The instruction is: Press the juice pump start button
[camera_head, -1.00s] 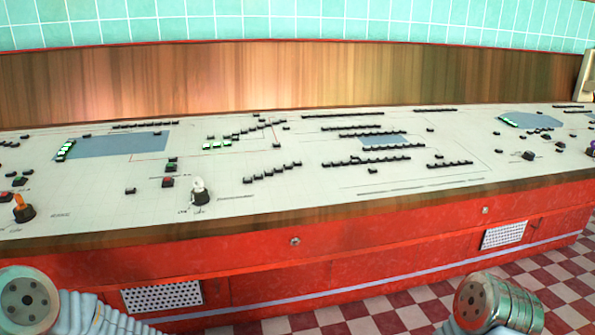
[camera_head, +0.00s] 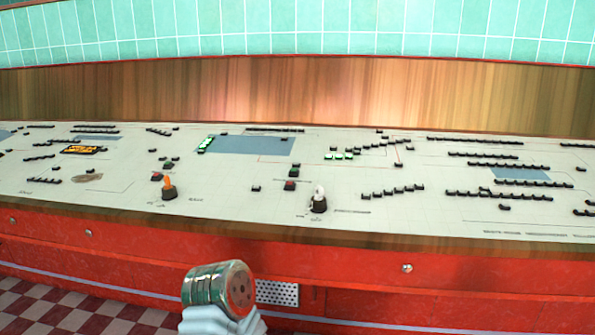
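A long control panel (camera_head: 420,220) with a cream top crosses the view. A red button (camera_head: 290,186) sits near its front middle, with small dark green buttons (camera_head: 291,168) just behind it. Another red button (camera_head: 157,177) lies further left, with green buttons (camera_head: 169,164) behind it. The labels are too small to read, so I cannot tell which one is the juice pump start button. No fingers of either gripper show. Only a rounded joint of my arm (camera_head: 220,288) shows at the bottom, in front of the panel.
An orange-handled lever (camera_head: 168,188) and a white-handled lever (camera_head: 319,199) stand up near the front edge. Rows of black switches (camera_head: 498,195) cover the right side. Lit green buttons (camera_head: 339,156) lie behind the white lever. Checkered floor (camera_head: 60,313) is open at lower left.

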